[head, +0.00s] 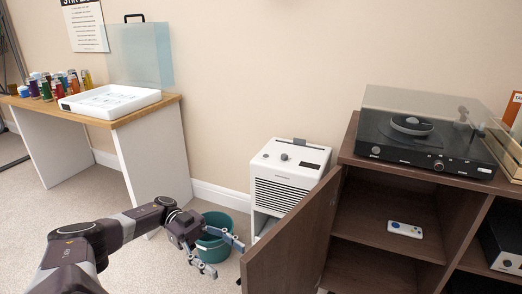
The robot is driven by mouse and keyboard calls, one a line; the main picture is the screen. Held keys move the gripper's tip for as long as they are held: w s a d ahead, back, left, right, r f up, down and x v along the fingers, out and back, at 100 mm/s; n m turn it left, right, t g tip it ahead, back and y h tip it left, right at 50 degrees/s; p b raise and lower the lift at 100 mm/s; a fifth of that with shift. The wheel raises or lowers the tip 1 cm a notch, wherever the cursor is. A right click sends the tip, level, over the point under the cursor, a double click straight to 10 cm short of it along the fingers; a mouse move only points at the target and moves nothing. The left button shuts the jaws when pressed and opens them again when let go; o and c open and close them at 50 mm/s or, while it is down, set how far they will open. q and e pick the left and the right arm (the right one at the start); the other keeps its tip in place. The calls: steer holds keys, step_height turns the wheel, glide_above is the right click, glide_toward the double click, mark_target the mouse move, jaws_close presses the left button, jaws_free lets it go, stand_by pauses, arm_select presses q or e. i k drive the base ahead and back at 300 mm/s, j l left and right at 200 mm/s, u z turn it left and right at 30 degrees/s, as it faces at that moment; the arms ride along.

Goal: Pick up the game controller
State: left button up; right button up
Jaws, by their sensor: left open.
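A small white controller with coloured buttons (405,230) lies flat on a shelf inside the brown cabinet (372,262); I take it to be the game controller. My left gripper (227,258) is open and empty, with its fingers spread. It is in front of the teal bin and left of the open cabinet door (293,240), which stands between it and the shelf in the picture. My right gripper is not in view.
A turntable (425,137) under a clear lid stands on the cabinet. A white dehumidifier-like unit (288,165) and a teal bin (217,222) stand behind the door. A desk (128,118) with a white tray and several small bottles is at left.

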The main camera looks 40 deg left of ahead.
mark_target(413, 231)
steer(key=j, duration=1.5)
